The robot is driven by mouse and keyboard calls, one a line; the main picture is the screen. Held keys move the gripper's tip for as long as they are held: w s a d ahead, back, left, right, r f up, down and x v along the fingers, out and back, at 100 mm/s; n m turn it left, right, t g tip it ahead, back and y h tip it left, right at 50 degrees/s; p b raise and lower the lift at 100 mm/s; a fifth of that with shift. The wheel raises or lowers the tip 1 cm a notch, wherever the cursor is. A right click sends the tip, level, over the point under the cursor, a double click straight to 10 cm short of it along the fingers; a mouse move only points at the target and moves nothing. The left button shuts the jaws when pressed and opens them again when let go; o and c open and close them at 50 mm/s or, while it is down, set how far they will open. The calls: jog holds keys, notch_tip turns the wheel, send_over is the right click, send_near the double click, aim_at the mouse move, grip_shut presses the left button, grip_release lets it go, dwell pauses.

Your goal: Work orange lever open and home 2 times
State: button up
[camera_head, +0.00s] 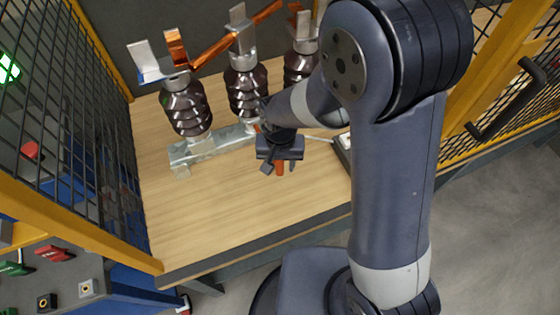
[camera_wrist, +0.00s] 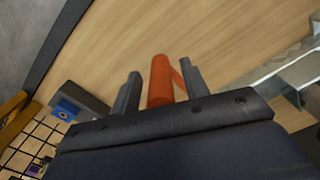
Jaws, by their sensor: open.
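The orange lever (camera_wrist: 160,82) shows in the wrist view as a round orange bar with a thin orange piece beside it. It lies between the two fingers of my gripper (camera_wrist: 160,92), which is open with a gap to the lever on the left side. In the head view my gripper (camera_head: 279,168) is over the table in front of the insulators, and the lever's orange end (camera_head: 280,169) shows below it. The rest of the lever is hidden behind my gripper and arm. I cannot tell whether a finger touches it.
Dark ribbed insulators (camera_head: 186,108) stand behind on a grey metal base rail (camera_head: 215,143), with copper bars (camera_head: 215,50) on top. Yellow-framed mesh fences (camera_head: 75,222) flank the wooden table (camera_head: 215,215). The front left of the table is clear.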

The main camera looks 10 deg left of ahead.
jog(key=shift+c, duration=0.3)
grip_shut()
dwell(0.3)
